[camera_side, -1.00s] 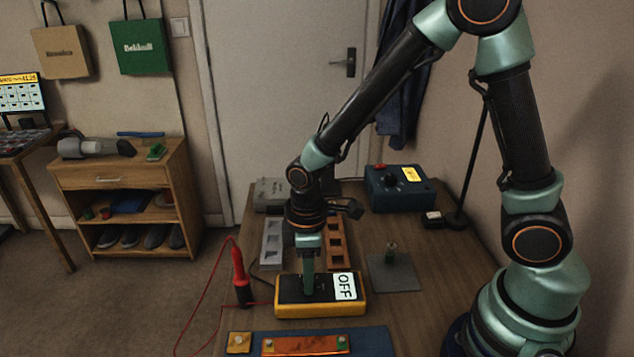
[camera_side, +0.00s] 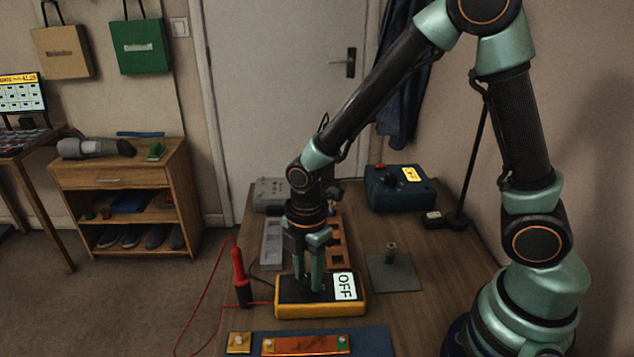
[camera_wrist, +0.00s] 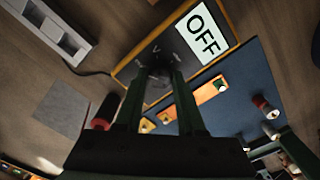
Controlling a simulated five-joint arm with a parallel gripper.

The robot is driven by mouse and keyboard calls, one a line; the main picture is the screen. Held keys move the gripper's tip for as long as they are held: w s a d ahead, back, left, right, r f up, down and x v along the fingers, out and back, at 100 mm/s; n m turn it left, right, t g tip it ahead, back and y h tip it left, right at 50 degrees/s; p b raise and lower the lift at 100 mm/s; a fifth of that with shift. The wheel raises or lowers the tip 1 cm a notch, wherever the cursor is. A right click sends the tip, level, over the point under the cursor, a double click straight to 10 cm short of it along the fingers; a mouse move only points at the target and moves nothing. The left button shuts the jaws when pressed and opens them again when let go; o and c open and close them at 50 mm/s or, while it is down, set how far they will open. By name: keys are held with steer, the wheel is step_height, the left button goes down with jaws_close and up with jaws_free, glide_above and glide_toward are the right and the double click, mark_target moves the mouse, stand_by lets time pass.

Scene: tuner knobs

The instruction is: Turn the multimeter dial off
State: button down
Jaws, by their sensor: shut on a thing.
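The multimeter (camera_side: 320,311) is a black-faced unit in a yellow case, lying on the table in front. Its white display (camera_side: 345,286) reads OFF; the display also shows in the wrist view (camera_wrist: 207,35). My gripper (camera_side: 309,289) points straight down onto the black face left of the display. In the wrist view its two fingertips (camera_wrist: 162,76) are shut on the dark dial (camera_wrist: 160,60), one finger on each side. The fingers hide much of the dial, and its pointer direction cannot be made out.
A red probe (camera_side: 240,278) with a red lead stands left of the multimeter. A blue mat with an orange strip (camera_side: 305,345) lies in front. A grey pad with a small post (camera_side: 395,276) is to the right. A blue box (camera_side: 400,190) with a knob stands behind.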

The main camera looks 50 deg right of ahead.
mark_target(308, 278)
stand_by(0.3)
steer(key=c, duration=0.5)
jaws_free()
steer(key=shift+r, duration=0.1)
step_height(308, 278, up, 12)
stand_by(0.4)
steer(key=s+d+r+m+t, duration=0.1)
steer(key=d+r+m+t, duration=0.1)
steer(key=m, duration=0.4)
steer(key=s+d+r+m+t, duration=0.1)
steer(key=s+d+r+m, duration=0.1)
steer(key=m, duration=0.4)
steer(key=s+d+r+m+t, duration=0.1)
steer(key=d+r+m+t, duration=0.1)
steer(key=d+r+m, duration=0.2)
steer(key=shift+s+d+m+t, duration=0.25)
steer(key=shift+d+m+t, duration=0.05)
steer(key=shift+d+m, duration=0.6)
